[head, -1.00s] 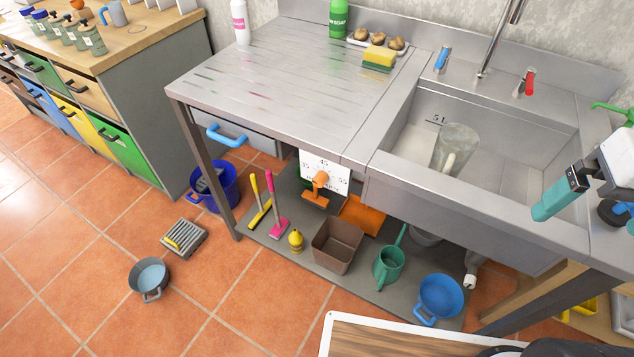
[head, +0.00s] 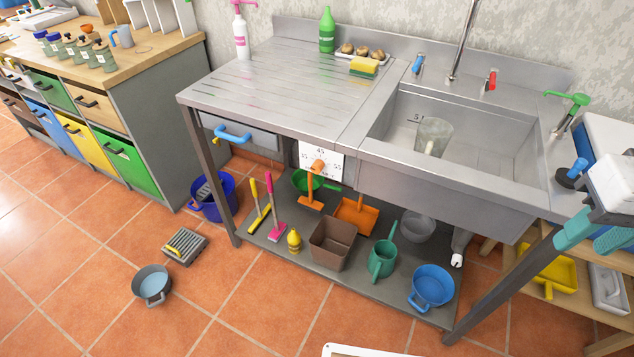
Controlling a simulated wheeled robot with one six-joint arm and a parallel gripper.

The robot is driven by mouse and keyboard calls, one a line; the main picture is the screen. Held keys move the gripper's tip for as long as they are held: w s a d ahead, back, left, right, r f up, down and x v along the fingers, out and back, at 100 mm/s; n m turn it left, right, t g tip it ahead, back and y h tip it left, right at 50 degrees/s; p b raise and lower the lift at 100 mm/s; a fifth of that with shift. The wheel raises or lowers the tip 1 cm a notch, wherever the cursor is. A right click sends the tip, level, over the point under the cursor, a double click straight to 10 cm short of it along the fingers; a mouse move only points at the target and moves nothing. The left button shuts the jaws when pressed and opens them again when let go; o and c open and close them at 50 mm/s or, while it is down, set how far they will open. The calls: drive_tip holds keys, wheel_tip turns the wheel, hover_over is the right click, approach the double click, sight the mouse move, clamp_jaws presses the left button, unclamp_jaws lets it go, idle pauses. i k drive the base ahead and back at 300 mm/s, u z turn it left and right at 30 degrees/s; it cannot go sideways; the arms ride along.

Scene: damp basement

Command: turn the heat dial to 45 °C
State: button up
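The heat dial is a white panel (head: 335,163) under the front edge of the steel counter, left of the sink. "45" shows at its top; the side marks are too small to read surely. An orange knob (head: 318,166) sits on the panel. An orange handled tool stands just below and partly overlaps it, so I cannot tell where the knob points. My gripper (head: 594,236), with teal fingers, is at the right edge, right of the sink and far from the dial. Its fingers are apart with nothing seen between them.
The steel counter (head: 240,88) and sink (head: 480,135) overhang the dial. A lower shelf (head: 370,280) holds brushes, a brown bin (head: 333,245), a green watering can (head: 382,258) and a blue pot (head: 432,288).

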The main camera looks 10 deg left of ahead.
sight(317, 166)
drive_tip(key=z, duration=0.85)
drive_tip(key=i, duration=0.7)
drive_tip(key=u, duration=1.55)
